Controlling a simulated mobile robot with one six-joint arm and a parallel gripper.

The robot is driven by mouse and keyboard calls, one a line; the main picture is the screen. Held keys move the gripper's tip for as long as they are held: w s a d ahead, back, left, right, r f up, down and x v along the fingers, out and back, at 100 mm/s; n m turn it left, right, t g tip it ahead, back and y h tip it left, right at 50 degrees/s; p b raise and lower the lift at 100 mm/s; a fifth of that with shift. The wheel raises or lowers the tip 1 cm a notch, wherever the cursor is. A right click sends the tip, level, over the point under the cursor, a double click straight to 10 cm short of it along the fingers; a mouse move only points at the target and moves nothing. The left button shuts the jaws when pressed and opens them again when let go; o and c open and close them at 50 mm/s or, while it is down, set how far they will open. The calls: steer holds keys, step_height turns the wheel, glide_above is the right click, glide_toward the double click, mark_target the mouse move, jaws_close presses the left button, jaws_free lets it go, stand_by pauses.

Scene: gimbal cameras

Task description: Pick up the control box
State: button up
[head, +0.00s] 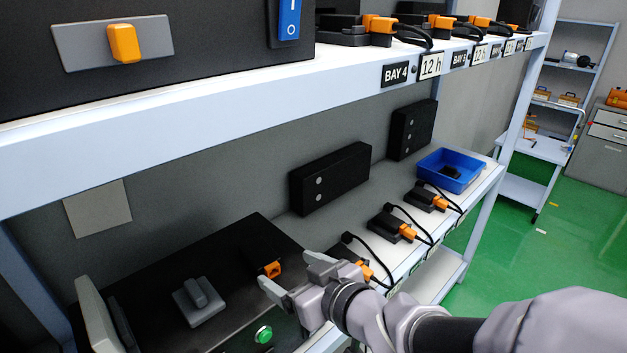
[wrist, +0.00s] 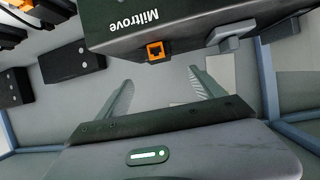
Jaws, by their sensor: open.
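A large dark unit (head: 150,262) lies on the lower shelf. It carries a grey block with a raised lever (head: 200,302), a green button (head: 264,334) and a black box with an orange port (head: 255,250). The wrist view shows a dark box marked Miltrove (wrist: 190,32) with an orange port (wrist: 156,52). I cannot tell for certain which of these is the control box. My gripper (head: 294,272) is open, near the orange port in the head view. In the wrist view its fingers (wrist: 161,85) are apart with nothing between them, below the Miltrove box.
Several small black devices with orange plugs and cables (head: 390,224) line the lower shelf to the right. Two black boxes (head: 330,179) stand against the back wall. The upper shelf edge (head: 250,90) overhangs this space.

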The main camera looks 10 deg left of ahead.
glide_toward(260, 252)
steer(key=x, duration=0.4)
steer(key=shift+a+p, duration=0.1)
steer(key=shift+p, duration=0.3)
steer(key=x, duration=0.6)
steer(key=shift+f+b, duration=0.2)
steer(key=shift+b, duration=0.1)
steer(key=shift+s+r, duration=0.1)
steer(key=shift+c, duration=1.1)
steer(key=c, duration=1.4)
steer(key=shift+o, duration=0.2)
steer(key=shift+r, duration=0.1)
